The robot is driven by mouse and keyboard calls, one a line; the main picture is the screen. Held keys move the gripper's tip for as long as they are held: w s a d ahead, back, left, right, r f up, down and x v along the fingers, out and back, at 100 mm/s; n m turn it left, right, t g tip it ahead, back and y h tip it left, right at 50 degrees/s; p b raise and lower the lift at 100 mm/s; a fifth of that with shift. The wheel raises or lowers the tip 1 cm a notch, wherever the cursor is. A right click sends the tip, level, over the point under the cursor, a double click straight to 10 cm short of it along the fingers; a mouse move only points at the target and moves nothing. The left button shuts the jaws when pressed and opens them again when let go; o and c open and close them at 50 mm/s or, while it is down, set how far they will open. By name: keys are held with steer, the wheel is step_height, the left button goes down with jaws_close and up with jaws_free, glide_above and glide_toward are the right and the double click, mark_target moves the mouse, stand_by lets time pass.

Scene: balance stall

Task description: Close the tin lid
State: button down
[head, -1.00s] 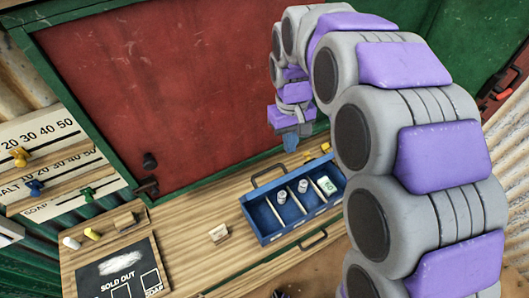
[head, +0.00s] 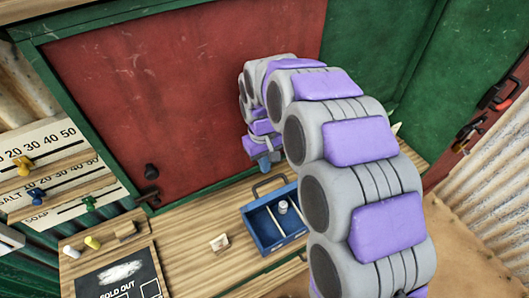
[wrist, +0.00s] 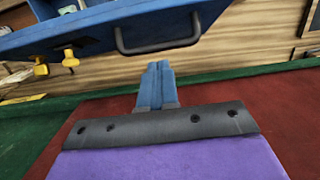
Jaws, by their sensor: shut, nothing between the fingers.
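A blue tin (head: 262,243) stands open on the wooden counter in the head view, with dividers and a small pale cylinder (head: 283,207) inside. My arm hides its right part. A dark handle (head: 269,184) stands at its back edge. In the wrist view the tin's blue side (wrist: 95,30) and the handle (wrist: 158,45) show beyond my fingers. I cannot make out a separate lid. My gripper (head: 264,164) is shut and empty, above and behind the tin, near the red panel. Its blue fingers (wrist: 155,75) are together in the wrist view, apart from the handle.
A red panel (head: 190,95) stands behind the counter (head: 195,215). A small pale block (head: 219,243) and a "SOLD OUT" board (head: 118,280) lie left of the tin. Pegged scales (head: 50,165) are at far left.

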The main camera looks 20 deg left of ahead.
step_height(320, 180, down, 2)
steer(key=shift+d+f, duration=0.1)
steer(key=shift+s+d, duration=0.1)
steer(key=shift+d, duration=0.05)
